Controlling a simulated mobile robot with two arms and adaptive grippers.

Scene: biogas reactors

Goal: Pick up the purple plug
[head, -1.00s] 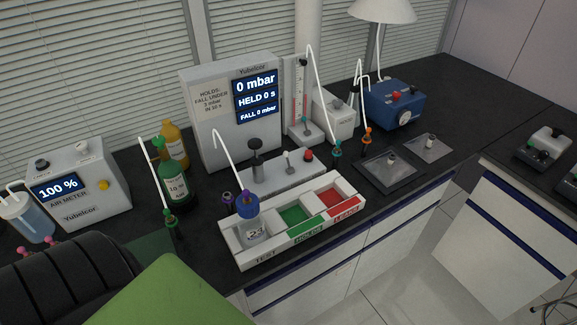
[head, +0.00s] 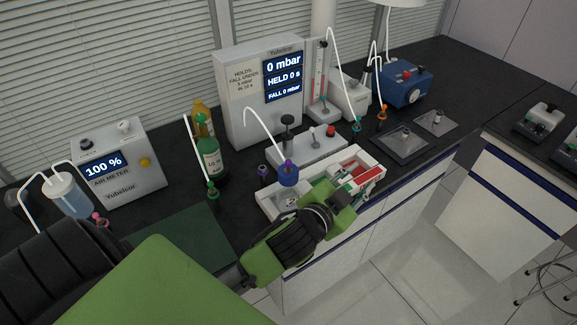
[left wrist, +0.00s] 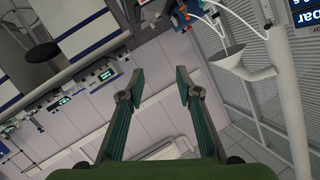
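The purple plug (head: 263,171) is a small dark plug with a purple top. It stands on the black bench just left of the bottle with a blue-violet cap (head: 288,172). My left gripper (head: 366,176) is over the right end of the white tray, right of the plug and apart from it. In the left wrist view my left gripper (left wrist: 157,88) has its two fingers apart with nothing between them. The plug does not show in that view. My right gripper is not in view.
The white tray (head: 268,205) lies at the bench's front edge, partly hidden by my left arm. A grey valve block (head: 313,149) stands behind it. A green plug (head: 212,191) with a white tube and a green bottle (head: 208,157) stand left of the purple plug.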

